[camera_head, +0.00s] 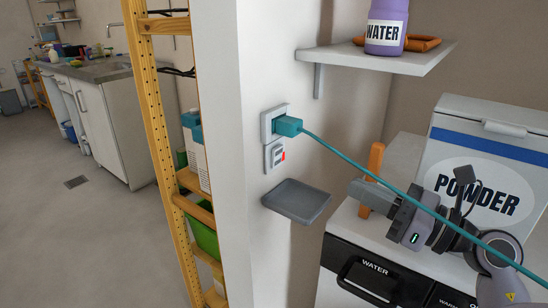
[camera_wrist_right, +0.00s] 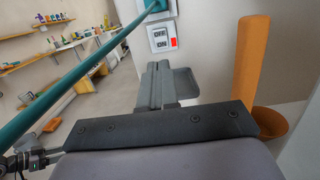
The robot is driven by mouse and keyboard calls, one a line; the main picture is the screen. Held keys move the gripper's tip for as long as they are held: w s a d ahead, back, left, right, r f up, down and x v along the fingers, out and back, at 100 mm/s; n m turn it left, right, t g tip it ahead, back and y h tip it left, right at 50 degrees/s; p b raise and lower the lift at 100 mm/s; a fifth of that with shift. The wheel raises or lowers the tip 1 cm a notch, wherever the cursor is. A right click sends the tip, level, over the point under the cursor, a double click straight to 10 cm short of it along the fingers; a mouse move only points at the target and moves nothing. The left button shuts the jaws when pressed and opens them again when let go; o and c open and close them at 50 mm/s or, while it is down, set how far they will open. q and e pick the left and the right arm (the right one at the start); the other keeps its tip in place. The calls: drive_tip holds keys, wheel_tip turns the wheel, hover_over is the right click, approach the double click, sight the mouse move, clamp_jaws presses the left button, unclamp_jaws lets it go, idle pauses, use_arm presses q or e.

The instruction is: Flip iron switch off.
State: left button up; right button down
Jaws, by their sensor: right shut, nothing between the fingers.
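The iron switch (camera_head: 275,156) is a small white wall plate with a red rocker, just below a socket (camera_head: 267,124). A teal plug (camera_head: 288,126) with a teal cord sits in the socket. The switch also shows in the right wrist view (camera_wrist_right: 162,38), beyond the fingertips. My right gripper (camera_head: 362,191) is shut and empty. It points toward the wall from the right, apart from the switch and lower than it. Its closed fingers show in the right wrist view (camera_wrist_right: 157,75). My left gripper is not in view.
The teal cord (camera_head: 400,190) runs across in front of my right arm. A small grey wall shelf (camera_head: 297,200) juts out below the switch. An orange post (camera_head: 374,165) stands near my right gripper. A white POWDER box (camera_head: 490,150) stands behind it. A wooden shelf rack (camera_head: 150,110) stands left.

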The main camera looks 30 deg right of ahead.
idle(0.4)
drive_tip(key=p, duration=0.3)
approach(280, 152)
drive_tip(key=x, duration=0.5)
drive_tip(key=shift+a+r, duration=0.15)
drive_tip(key=shift+x, duration=0.85)
